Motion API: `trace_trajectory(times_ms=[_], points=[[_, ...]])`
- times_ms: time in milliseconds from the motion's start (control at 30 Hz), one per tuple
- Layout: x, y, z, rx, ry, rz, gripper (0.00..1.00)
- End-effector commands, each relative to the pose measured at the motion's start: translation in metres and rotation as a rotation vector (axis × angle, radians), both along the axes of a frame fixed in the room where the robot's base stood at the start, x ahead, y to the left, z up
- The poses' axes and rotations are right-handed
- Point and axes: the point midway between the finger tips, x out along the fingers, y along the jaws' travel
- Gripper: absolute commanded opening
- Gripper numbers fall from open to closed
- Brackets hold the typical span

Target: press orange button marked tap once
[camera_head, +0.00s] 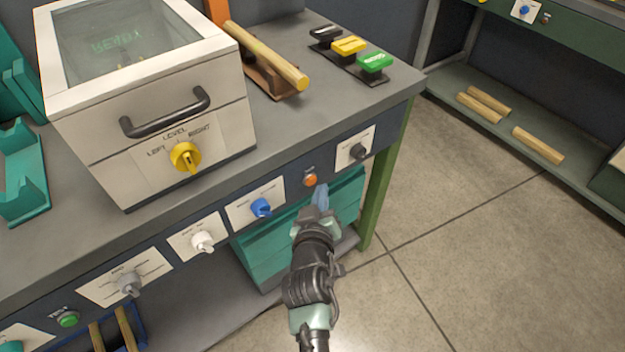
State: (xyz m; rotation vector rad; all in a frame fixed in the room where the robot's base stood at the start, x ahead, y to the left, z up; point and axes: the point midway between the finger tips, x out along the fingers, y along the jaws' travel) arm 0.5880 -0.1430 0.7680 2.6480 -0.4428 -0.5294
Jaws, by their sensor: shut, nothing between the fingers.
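The orange button (310,180) is a small round cap on the dark blue front panel of the workbench, between the blue knob and the black knob. A label above it is too small to read. My gripper (321,192) is in front of the panel, just below and slightly right of the button in the picture. Its fingers are shut, with nothing held. They look close to the button, but I cannot tell whether they touch it. The button's face stays mostly visible.
A blue knob (261,207) and a black knob (358,151) flank the button. A white knob (202,241) and a green button (68,319) sit further left. A teal bin (270,245) is below. A machine with a glass lid (150,100) stands on the bench. Open floor lies right.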

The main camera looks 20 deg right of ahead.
Motion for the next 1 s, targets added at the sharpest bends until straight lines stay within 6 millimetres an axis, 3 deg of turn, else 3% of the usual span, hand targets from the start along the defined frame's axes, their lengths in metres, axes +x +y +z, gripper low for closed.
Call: trace_trajectory(times_ms=[1000], points=[[0.0082,0.0029,-0.0001,0.000,0.000,0.000,0.00]])
